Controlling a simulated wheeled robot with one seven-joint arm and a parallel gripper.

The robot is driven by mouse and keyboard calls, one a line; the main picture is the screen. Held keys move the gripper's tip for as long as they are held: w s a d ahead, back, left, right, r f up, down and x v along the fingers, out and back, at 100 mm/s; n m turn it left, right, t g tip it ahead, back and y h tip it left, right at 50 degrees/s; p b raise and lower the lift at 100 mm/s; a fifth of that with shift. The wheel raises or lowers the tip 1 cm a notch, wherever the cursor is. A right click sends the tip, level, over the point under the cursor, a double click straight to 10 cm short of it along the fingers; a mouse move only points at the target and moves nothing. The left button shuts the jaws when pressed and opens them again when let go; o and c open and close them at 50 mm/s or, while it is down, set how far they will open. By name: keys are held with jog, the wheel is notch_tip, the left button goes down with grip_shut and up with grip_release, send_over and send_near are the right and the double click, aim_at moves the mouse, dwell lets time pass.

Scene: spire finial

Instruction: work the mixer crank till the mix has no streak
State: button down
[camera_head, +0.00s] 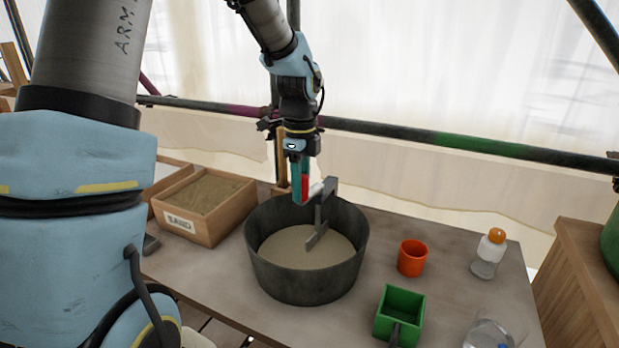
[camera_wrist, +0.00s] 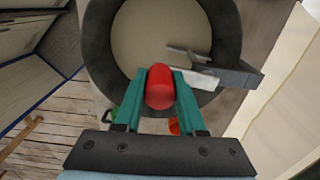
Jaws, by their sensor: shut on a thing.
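The dark mixer tub (camera_head: 305,285) stands on the table, holding a pale beige mix (camera_head: 300,247). What shows of the mix looks even in colour in both views; the crank hides part of it. The grey crank and paddle (camera_head: 319,225) stand over the tub, with the paddle reaching down into the mix. My gripper (camera_head: 302,187) is above the tub's back part, its teal fingers shut on the red crank handle (camera_wrist: 160,88). In the wrist view, the handle sits between both fingers, and the crank arm (camera_wrist: 225,72) extends to the right.
A wooden box labelled SAND (camera_head: 203,205) is left of the tub. To the right are an orange cup (camera_head: 412,258), a green square scoop (camera_head: 401,312), an orange-capped bottle (camera_head: 489,254) and a clear container (camera_head: 488,336). A scaffold rail (camera_head: 430,138) runs behind.

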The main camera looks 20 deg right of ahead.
jog(key=shift+w+a+m+p, duration=0.25)
jog(key=shift+w+m+p, duration=0.3)
jog(key=shift+m+p, duration=0.3)
jog(key=shift+w+a+m+p, duration=0.3)
jog(key=shift+w+m+p, duration=0.25)
jog(key=shift+m+p, duration=0.35)
jog(key=shift+w+a+m+p, duration=0.25)
jog(key=shift+w+m+p, duration=0.4)
jog(key=shift+m, duration=0.3)
jog(key=shift+c, duration=2.4)
grip_release()
jog(key=shift+s, duration=0.1)
jog(key=shift+r, duration=0.1)
notch_tip(320, 180, up, 11)
jog(key=b, duration=0.1)
jog(key=shift+b, duration=0.35)
